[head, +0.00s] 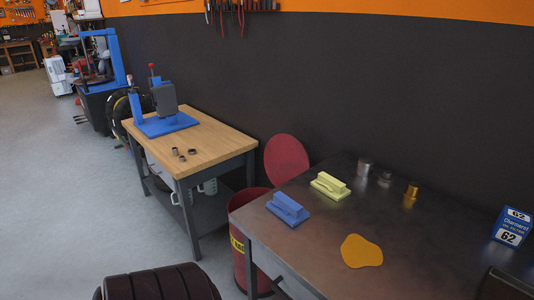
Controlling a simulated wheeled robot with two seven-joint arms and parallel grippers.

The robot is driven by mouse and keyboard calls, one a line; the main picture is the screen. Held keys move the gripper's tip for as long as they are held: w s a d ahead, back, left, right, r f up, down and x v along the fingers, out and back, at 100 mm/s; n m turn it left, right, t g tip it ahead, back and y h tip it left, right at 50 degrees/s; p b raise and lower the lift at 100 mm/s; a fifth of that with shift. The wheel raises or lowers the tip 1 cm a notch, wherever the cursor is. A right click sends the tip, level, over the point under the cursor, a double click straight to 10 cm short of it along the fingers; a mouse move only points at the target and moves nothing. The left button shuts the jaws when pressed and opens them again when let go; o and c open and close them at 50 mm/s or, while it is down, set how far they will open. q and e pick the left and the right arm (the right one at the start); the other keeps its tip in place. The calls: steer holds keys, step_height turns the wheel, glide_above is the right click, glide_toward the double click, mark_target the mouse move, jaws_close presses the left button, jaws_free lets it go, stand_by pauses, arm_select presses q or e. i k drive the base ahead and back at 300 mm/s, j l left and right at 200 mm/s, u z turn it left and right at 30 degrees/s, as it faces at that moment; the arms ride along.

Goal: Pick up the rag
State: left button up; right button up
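A flat, orange-yellow, rounded piece that looks like the rag (361,251) lies on the dark metal table (310,251) near its front edge. Nothing covers it. Neither of my grippers shows in the head view, so nothing is seen touching the rag.
On the same table are a blue block with a handle (288,208), a yellow one (330,186), small metal cylinders (364,167), a brass piece (411,193) and a blue box (512,226). A red bin (243,245) stands at its left. A wooden bench (205,146) is beyond.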

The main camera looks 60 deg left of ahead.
mark_target(289, 210)
steer(key=u, duration=1.7)
